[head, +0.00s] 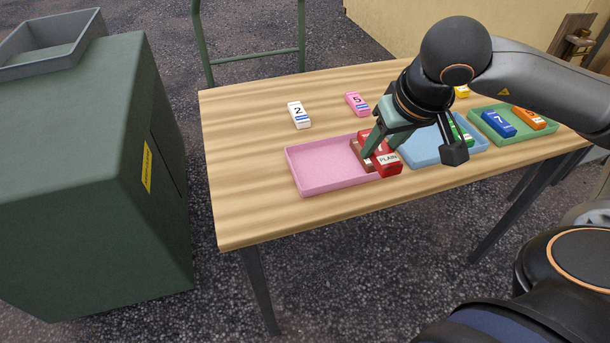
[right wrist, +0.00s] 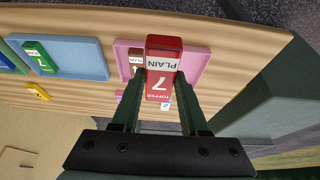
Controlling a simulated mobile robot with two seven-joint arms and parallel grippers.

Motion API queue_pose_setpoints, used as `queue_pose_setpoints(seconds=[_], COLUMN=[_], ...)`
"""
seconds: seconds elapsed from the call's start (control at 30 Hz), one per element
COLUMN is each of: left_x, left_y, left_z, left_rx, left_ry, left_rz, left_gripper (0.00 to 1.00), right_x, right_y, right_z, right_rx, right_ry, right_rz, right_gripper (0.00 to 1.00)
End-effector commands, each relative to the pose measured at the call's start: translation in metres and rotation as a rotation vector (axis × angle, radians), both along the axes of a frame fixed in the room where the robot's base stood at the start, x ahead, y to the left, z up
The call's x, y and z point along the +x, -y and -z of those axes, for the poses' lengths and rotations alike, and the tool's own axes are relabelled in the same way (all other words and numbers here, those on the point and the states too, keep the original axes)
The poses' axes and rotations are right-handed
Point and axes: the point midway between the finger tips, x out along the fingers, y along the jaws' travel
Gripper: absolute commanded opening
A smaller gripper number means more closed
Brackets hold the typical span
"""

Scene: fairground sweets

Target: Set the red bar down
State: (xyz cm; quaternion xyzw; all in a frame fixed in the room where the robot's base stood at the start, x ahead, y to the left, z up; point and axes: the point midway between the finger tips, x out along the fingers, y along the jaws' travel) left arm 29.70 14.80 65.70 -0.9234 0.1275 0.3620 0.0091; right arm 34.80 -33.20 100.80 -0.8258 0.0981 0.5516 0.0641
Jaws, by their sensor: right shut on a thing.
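The red bar (head: 387,164), with a white label reading PLAIN, is between the fingers of my right gripper (head: 378,148) at the right end of the pink tray (head: 310,182). In the right wrist view the red bar (right wrist: 164,66) also shows a 7 and lies across the pink tray's area, both fingers against its sides. I cannot tell whether it touches the tray. A brown bar (head: 358,151) lies in the tray just left of it, partly hidden by the gripper. My left gripper is not in view.
A blue tray (head: 425,157) with a green bar stands right of the pink tray. Beyond it a green tray (head: 541,135) holds a blue bar and an orange bar. A white bar (head: 298,115) and a pink bar (head: 357,103) lie behind. The pink tray's left part is clear.

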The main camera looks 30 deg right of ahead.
Motion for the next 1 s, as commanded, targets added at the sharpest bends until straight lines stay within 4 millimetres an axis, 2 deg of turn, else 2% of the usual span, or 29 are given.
queue_pose_setpoints(seconds=[0.13,0.27,0.57,0.7,0.83,1.0], left_x=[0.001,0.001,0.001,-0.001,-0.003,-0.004], left_y=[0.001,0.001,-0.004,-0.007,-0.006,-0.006], left_z=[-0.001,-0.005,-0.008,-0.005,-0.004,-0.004], left_rx=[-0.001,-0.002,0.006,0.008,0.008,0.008], left_ry=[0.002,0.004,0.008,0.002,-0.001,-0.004], left_rz=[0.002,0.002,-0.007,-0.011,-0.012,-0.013], left_gripper=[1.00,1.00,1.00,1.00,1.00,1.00], right_x=[0.004,0.021,0.086,0.108,0.121,0.128], right_y=[0.000,-0.007,-0.025,-0.030,-0.034,-0.035], right_z=[0.001,0.008,0.038,0.067,0.083,0.092], right_rx=[0.002,0.005,0.004,0.001,0.001,0.000], right_ry=[0.001,0.000,-0.002,-0.004,-0.001,0.000], right_rz=[0.000,-0.003,-0.002,0.001,0.000,0.001], right_gripper=[0.00,0.00,0.00,0.00,0.00,0.00])
